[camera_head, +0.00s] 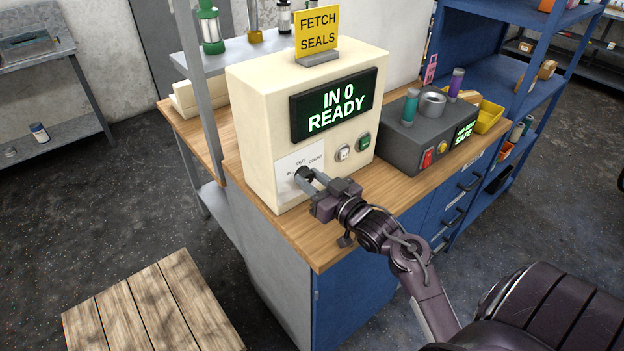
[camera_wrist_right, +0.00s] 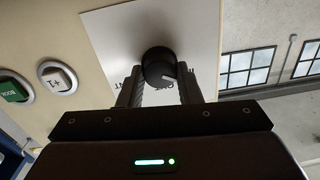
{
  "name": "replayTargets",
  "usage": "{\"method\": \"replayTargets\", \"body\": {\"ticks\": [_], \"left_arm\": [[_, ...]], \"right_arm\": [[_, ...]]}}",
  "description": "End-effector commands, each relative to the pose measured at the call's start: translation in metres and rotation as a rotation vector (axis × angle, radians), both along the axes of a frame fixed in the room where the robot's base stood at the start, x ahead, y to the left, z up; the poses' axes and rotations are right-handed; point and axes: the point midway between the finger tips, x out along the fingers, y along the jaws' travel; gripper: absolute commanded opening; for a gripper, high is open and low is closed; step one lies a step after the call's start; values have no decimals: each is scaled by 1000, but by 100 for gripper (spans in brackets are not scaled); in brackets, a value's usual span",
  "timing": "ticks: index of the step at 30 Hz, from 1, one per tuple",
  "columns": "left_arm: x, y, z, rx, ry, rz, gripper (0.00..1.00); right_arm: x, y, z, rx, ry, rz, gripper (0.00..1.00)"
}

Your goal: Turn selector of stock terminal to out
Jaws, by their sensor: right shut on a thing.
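The stock terminal (camera_head: 255,115) is a cream box on the wooden bench, its screen (camera_head: 336,104) reading "IN 0 READY" in green. Its selector (camera_head: 302,174) is a black round knob on a white plate (camera_head: 285,164) marked IN, OUT and COUNT. My right gripper (camera_head: 309,180) is at the plate with its fingers shut on the selector. In the right wrist view the selector (camera_wrist_right: 159,67) sits between the fingertips, with a pale pointer mark on its lower right; the labels are partly covered, so its exact setting is unclear. My left gripper is not in view.
A white button (camera_head: 343,153) and a green button (camera_head: 364,142) sit right of the selector. A yellow "FETCH SEALS" sign (camera_head: 317,32) stands on top. A grey device (camera_head: 428,135) with a red switch stands to the right. A wooden pallet (camera_head: 150,310) lies on the floor.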

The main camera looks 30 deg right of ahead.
Motion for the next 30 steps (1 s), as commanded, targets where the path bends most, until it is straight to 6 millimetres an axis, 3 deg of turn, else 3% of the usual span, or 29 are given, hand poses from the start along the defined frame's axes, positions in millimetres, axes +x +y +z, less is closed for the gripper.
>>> {"method": "replayTargets", "body": {"ticks": [11, 30], "left_arm": [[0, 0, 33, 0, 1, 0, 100], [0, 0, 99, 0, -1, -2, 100]], "right_arm": [[0, -1, 5, 198, 17, -1, 9], [1, -2, 3, 777, 59, -1, 9]]}}
